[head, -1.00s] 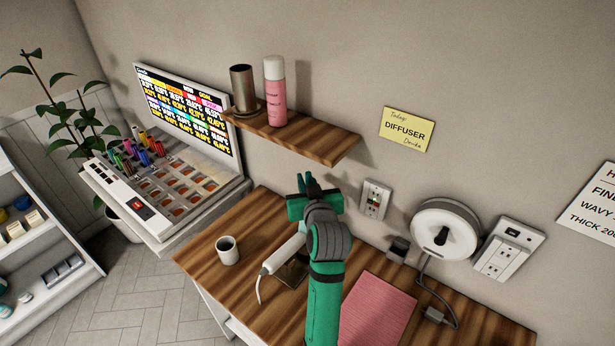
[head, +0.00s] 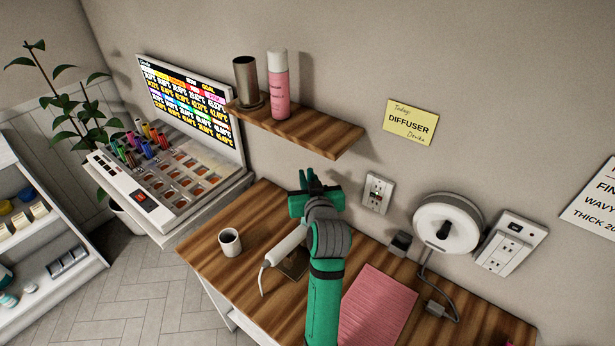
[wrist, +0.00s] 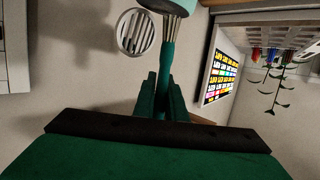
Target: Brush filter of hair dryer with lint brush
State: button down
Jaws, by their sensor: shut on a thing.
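My gripper (head: 312,182) is held out above the table, below the wall shelf.
A white cup (head: 230,242) stands left on the wooden table (head: 222,272). A pink towel (head: 378,308) lies right of my arm. The wall shelf (head: 305,130) holds a metal cup and a pink spray can (head: 279,85). Outlets and a round white device (head: 447,224) are on the wall.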

jog(key=shift+f, duration=0.25)
jog(key=shift+a, duration=0.1)
jog(key=shift+a, duration=0.25)
dwell(0.3)
jog(key=shift+w+d, duration=0.1)
jog(key=shift+d, duration=0.6)
jog(key=shift+a+r, duration=0.1)
jog(key=shift+a, duration=0.6)
jog(key=shift+d, duration=0.1)
